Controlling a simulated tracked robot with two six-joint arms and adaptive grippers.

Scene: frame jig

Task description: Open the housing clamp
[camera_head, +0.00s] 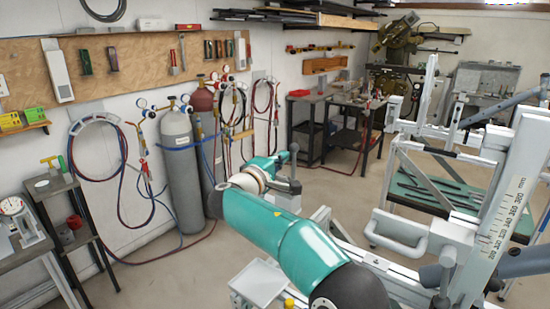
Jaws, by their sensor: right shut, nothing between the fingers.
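The frame jig (508,215) fills the right side, with a scaled upright and pale metal beams. My right arm reaches up from the bottom middle, and its teal wrist bends toward a grey block (284,202) with a dark upright lever at the jig's far-left end. My right gripper (288,168) is small and partly hidden by its own wrist. It is shut and empty, close to the lever; I cannot tell whether they touch. I cannot tell for sure that this block is the housing clamp, nor whether it is open. My left gripper is out of view.
Gas cylinders (178,150) and coiled hoses stand along the left wall. A dark shelf stand (62,190) is at the left. A dark workbench (345,105) stands at the back. A white handle (398,230) juts from the jig. The floor left of my arm is clear.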

